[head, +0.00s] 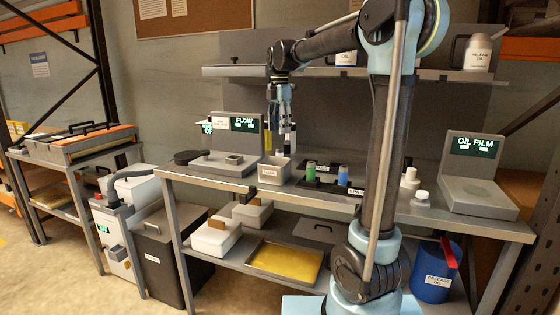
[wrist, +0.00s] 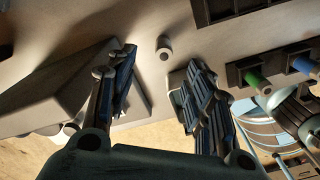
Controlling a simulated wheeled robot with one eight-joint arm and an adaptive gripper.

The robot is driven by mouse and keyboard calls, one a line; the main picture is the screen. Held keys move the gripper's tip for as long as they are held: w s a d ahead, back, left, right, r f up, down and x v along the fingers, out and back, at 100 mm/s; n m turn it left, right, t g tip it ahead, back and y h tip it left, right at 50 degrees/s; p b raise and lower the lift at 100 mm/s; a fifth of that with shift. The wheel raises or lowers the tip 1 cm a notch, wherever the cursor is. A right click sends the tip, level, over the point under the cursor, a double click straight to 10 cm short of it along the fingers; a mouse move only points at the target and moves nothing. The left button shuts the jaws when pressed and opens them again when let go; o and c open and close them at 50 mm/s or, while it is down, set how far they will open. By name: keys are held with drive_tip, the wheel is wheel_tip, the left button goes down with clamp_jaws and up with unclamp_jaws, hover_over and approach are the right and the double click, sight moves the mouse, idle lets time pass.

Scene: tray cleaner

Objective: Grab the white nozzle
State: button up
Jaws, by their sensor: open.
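A small pale cylinder, which looks like the white nozzle (wrist: 164,48), stands on the bench top in the wrist view. It lies just past the gap between my fingertips, apart from both fingers. My gripper (wrist: 158,64) is open, with one finger on each side of the gap and nothing held. In the head view my gripper (head: 281,100) points down above the bench, near the FLOW stand (head: 245,123) and the small labelled bin (head: 275,172).
The right finger partly covers the bin in the wrist view. A green cylinder (wrist: 258,82) and a blue cylinder (wrist: 304,65) sit in dark holders to the right. White capped pieces (head: 421,196) and the OIL FILM stand (head: 478,180) are farther right. A shelf (head: 420,74) runs behind.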

hover_over(280, 155)
drive_tip(key=w, duration=0.2)
drive_tip(key=f, duration=0.6)
drive_tip(key=shift+w+a+f, duration=0.15)
drive_tip(key=shift+a, duration=0.05)
drive_tip(key=shift+s+d+f, duration=0.1)
drive_tip(key=shift+s+f, duration=0.05)
drive_tip(key=shift+f, duration=1.25)
drive_tip(key=shift+s+d+f, duration=0.1)
drive_tip(key=shift+s+f, duration=0.05)
drive_tip(key=shift+f, duration=1.25)
clamp_jaws()
